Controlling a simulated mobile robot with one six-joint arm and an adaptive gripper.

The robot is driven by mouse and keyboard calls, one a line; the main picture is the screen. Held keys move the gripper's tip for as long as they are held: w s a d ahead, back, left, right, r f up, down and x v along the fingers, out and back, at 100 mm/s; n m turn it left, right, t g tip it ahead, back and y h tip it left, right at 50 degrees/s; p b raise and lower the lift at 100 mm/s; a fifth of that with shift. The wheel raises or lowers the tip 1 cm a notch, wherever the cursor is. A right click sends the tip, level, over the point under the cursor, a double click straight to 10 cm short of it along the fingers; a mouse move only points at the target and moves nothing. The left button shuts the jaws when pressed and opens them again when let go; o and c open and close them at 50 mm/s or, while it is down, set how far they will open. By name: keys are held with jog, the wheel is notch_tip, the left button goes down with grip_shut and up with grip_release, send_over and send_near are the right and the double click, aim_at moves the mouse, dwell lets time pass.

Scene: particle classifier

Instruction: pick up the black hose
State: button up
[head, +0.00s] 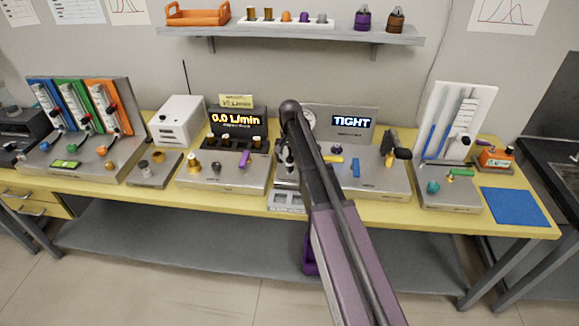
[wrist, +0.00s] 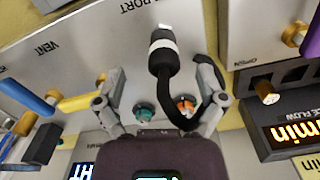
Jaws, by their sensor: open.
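The black hose (wrist: 172,88) shows in the wrist view, curving from a pale-tipped end fitting down and round to the right. It lies over a grey panel marked PORT and VENT. My gripper (wrist: 160,68) is open, with one finger on each side of the hose's upper part. The hose's right-hand bend passes close to the right finger; I cannot tell whether they touch. In the head view my gripper (head: 285,157) hangs over the middle of the bench, and my arm hides most of the hose there.
The yellow bench (head: 110,188) carries several instrument panels close to my gripper. A display reading TIGHT (head: 351,121) and a flow display (head: 237,119) stand at the back. A blue mat (head: 515,207) lies clear at the right. A shelf (head: 290,33) hangs above.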

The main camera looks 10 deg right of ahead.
aim_at(290, 157)
jog(key=f+b, duration=0.2)
jog(key=shift+w+a+f, duration=0.1)
jog(key=shift+w+f, duration=0.15)
jog(key=shift+f, duration=0.05)
jog(key=shift+f+b, duration=0.75)
jog(key=shift+b, duration=0.05)
jog(key=c, duration=1.2)
